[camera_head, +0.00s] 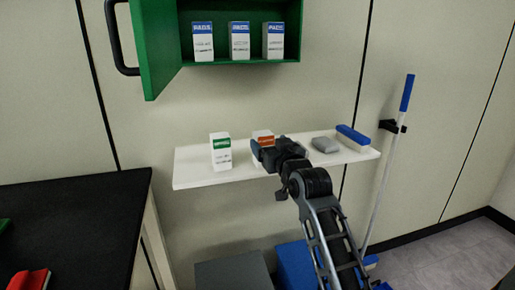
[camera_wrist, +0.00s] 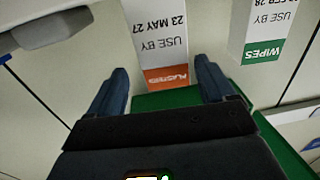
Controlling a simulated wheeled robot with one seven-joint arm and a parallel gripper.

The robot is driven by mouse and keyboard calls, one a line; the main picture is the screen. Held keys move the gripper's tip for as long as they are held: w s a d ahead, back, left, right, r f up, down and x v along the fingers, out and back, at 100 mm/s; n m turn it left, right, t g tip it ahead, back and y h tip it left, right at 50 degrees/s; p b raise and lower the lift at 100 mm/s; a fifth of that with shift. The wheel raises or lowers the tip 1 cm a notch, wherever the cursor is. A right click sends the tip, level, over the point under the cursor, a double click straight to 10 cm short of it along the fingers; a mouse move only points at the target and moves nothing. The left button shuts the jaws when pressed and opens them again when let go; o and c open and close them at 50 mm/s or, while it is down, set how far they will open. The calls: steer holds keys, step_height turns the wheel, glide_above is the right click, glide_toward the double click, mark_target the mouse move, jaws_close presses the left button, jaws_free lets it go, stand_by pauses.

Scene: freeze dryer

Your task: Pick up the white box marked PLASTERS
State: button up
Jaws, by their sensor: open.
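The white PLASTERS box (camera_head: 263,134) has an orange band at its top and stands on the white shelf (camera_head: 190,180). My gripper hides most of it in the head view. In the wrist view the PLASTERS box (camera_wrist: 160,40) appears upside down, with its orange band near the fingertips. My gripper (camera_head: 260,152) is open in front of the box. In the wrist view its two fingers (camera_wrist: 162,72) lie to either side of the box's orange end, with no clear contact. How far the box reaches between them cannot be told.
The white WIPES box (camera_head: 220,152) with a green band stands left of the PLASTERS box. A grey item (camera_head: 325,145) and a blue-and-white item (camera_head: 352,138) lie to the right. An open green cabinet (camera_head: 235,62) holding several blue-topped boxes hangs above.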

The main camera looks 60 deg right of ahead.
steer(key=x, duration=0.5)
steer(key=shift+w+f+p, duration=0.2)
steer(key=shift+w+p, duration=0.1)
steer(key=shift+w, duration=0.2)
steer(key=shift+c, duration=0.2)
steer(key=c, duration=1)
